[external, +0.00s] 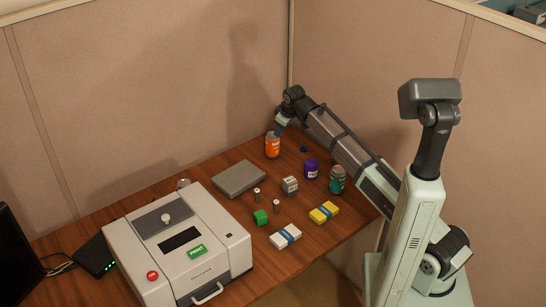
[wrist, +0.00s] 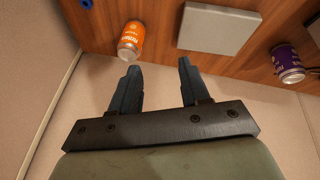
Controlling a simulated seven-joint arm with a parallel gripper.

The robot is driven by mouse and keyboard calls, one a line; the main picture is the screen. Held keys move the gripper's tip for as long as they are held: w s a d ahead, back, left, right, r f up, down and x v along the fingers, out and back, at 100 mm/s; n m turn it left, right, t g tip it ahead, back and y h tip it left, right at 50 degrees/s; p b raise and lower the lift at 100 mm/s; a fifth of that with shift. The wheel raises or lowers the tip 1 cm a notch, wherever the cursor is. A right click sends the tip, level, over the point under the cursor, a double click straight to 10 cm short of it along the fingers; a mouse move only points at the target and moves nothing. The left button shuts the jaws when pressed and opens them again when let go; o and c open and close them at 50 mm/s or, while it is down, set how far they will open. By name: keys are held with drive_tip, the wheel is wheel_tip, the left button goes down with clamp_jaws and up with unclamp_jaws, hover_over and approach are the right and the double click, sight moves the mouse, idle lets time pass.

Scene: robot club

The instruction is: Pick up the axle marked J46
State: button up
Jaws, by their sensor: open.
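My gripper (external: 280,124) is at the far end of the table, just above and beside the orange can (external: 272,147), away from the pegs. In the wrist view my gripper (wrist: 156,72) is open with nothing between its fingers; no peg shows there.
A large white machine (external: 180,250) fills the left. Partition walls border the table.

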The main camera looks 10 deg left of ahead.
drive_tip(key=w+d+f+n+g+h, duration=0.1)
drive_tip(key=w+d+f+n+h, duration=0.1)
drive_tip(key=w+d+f, duration=0.55)
drive_tip(key=n+g, duration=0.2)
drive_tip(key=g, duration=0.1)
hover_over(333, 164)
wheel_tip(333, 164, down, 4)
drive_tip(key=shift+h, duration=0.4)
drive_tip(key=f, duration=1.3)
drive_tip(key=shift+w+f, duration=0.3)
drive_tip(key=shift+w, duration=0.1)
clamp_jaws()
